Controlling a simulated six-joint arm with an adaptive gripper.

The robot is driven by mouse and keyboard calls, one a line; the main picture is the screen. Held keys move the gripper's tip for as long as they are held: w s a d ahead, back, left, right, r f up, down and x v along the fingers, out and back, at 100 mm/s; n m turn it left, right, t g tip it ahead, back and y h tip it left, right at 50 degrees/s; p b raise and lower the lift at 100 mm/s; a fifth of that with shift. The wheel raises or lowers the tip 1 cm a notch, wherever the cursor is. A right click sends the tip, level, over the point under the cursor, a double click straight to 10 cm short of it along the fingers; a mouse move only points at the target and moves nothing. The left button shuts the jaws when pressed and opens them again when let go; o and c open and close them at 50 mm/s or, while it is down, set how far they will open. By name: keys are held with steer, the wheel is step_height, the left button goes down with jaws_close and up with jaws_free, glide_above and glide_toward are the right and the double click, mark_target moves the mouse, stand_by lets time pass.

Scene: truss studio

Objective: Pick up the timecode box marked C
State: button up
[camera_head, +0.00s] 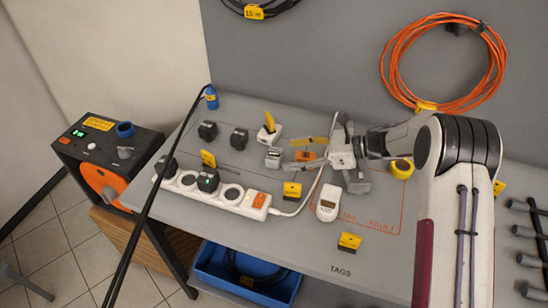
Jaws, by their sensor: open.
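No letter C is legible at this size, so I cannot tell which item is the timecode box marked C. My gripper (290,154) is over the middle of the bench, its fingers spread and pointing left. A small grey box with a pale top (273,157) is just left of the fingertips. A small orange item (306,155) shows between the fingers, partly hidden; I cannot tell whether it touches them. Two black blocks (208,130) (239,139) stand further left. A white plug-like item with a yellow tag (268,131) is behind the grey box.
A white power strip (225,194) with black plugs lies at the bench's front left. A white handheld device (328,203), yellow tag pieces (292,190) (349,242) and a yellow roll (402,168) surround my gripper. A black cable (151,191) crosses the left.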

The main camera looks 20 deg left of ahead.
mark_target(275, 154)
steer(key=shift+w+x, duration=0.2)
steer(key=shift+x, duration=2.4)
steer(key=shift+r, duration=0.1)
steer(key=c, duration=1.2)
